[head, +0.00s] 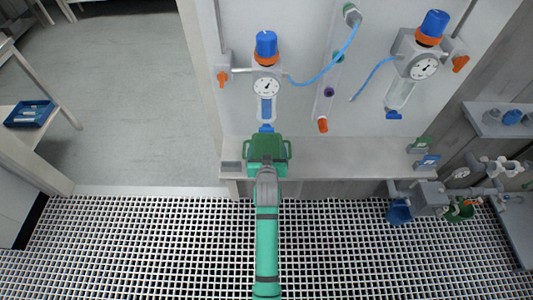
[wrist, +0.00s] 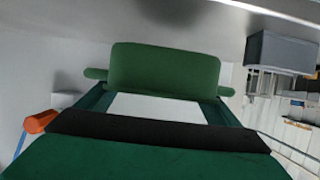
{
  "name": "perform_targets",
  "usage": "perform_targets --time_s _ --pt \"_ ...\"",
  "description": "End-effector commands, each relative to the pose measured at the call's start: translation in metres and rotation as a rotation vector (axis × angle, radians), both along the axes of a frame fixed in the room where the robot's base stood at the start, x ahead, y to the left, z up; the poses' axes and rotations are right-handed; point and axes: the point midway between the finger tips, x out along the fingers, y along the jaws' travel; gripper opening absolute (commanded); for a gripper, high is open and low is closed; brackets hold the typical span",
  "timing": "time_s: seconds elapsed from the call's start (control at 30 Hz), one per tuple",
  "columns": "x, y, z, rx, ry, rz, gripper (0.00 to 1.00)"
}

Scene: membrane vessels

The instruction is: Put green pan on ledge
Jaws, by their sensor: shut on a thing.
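The green pan (head: 267,147), with a small handle on each side, is at the end of my arm in the head view. It is over the left part of the pale ledge (head: 345,158) that runs along the foot of the wall panel. My gripper (head: 266,166) is shut on the pan. In the wrist view the green pan (wrist: 165,68) is close up and centred. I cannot tell whether the pan touches the ledge. Its underside and the ledge directly below it are hidden.
A blue-capped regulator with a gauge (head: 266,85) hangs on the wall just above the pan. Another regulator (head: 415,65) is to the right. Small green and blue tagged blocks (head: 425,162) stand at the ledge's right end. The middle of the ledge is bare. Pipework (head: 430,195) is at lower right.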

Motion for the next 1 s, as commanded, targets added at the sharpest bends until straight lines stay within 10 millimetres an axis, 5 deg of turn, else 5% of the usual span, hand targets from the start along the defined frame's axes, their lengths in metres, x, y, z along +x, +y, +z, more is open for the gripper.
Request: perform_targets --time_s 0.37,0.73,0.77,0.8,1.0 --pt "0.006 0.002 -0.035 0.0 -0.002 0.001 0.49" --pt "0.006 0.001 -0.038 0.001 -0.003 0.0 0.49" --pt "0.005 0.001 -0.04 0.001 0.0 -0.001 0.88" --pt "0.005 0.001 -0.039 0.001 -0.001 -0.001 0.98" --pt "0.005 0.003 -0.039 0.0 0.0 0.002 1.0"
